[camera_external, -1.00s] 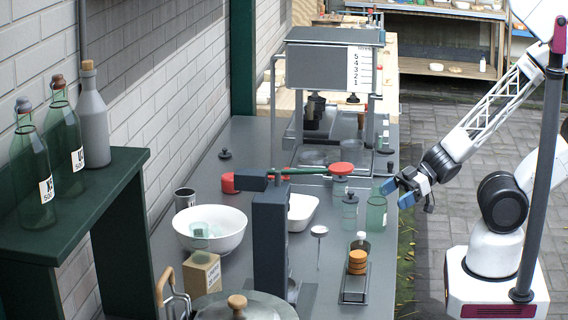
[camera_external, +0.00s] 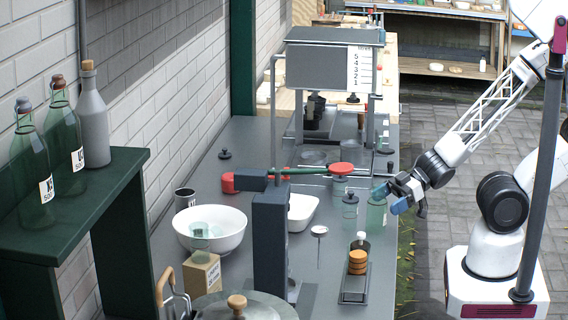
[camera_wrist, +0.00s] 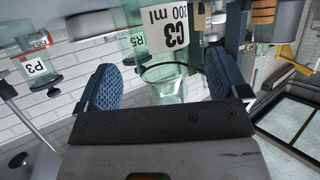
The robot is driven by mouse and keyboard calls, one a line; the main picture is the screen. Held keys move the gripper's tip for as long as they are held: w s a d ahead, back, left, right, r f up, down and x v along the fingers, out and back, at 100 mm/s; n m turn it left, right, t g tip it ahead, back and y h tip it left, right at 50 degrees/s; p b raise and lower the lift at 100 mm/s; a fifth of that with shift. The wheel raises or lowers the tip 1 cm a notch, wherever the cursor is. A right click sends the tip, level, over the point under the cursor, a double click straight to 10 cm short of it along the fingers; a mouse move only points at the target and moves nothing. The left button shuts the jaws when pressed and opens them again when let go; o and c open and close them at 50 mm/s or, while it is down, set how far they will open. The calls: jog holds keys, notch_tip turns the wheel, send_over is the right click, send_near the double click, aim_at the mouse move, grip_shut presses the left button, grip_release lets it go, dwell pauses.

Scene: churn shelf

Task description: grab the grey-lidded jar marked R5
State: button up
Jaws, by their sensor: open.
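The jar marked R5 (camera_wrist: 133,41) shows partly in the wrist view, upside down, its dark grey lid low and its body partly hidden behind the G3 glass. In the external view it appears to be the small grey-lidded jar (camera_external: 350,211) near the counter's right edge; its label is not readable there. My gripper (camera_external: 390,198) is open and empty at the counter's right edge, right of that jar. In the wrist view, the blue fingers (camera_wrist: 163,82) stand apart, with the rim of the open G3 glass (camera_wrist: 168,72) between or just beyond them.
The green G3 glass (camera_external: 376,213) stands between my gripper and the grey-lidded jar. A jar marked P3 (camera_wrist: 38,66) is at left in the wrist view. A red knob on a green lever (camera_external: 342,169) lies behind.

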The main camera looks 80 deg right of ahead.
aim_at(378, 207)
jog(key=shift+x, duration=1.9)
jog(key=shift+f, duration=0.1)
jog(key=c, duration=1.1)
jog(key=shift+r, duration=0.2)
jog(key=shift+r, duration=4.85)
